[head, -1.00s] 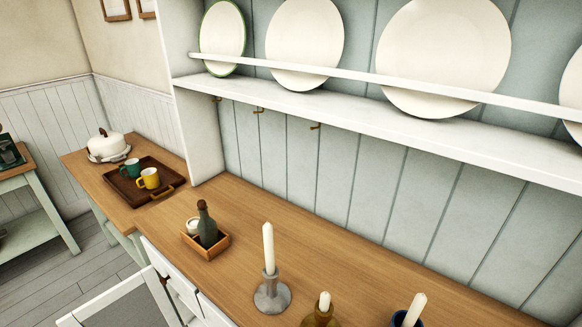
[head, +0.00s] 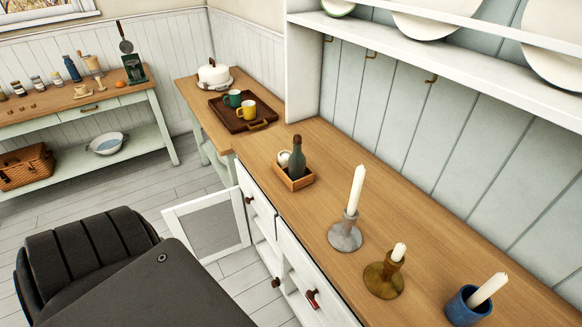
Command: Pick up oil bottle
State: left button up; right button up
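A dark green bottle (head: 297,158), which looks like the oil bottle, stands upright in a small wooden box (head: 292,181) on the wooden counter. A small white jar (head: 284,158) sits beside it in the box, partly hidden by the bottle. Neither of my grippers shows in the head view.
Candles in a grey holder (head: 345,232), a brass holder (head: 383,277) and a blue holder (head: 468,305) stand along the counter nearer me. A brown tray (head: 228,121) with two mugs lies beyond the box. An open cabinet door (head: 208,224) juts out below.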

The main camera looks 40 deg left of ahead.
aim_at(296, 161)
jog(key=k, duration=1.2)
jog(key=u, duration=0.6)
jog(key=i, duration=0.95)
jog(key=u, duration=0.35)
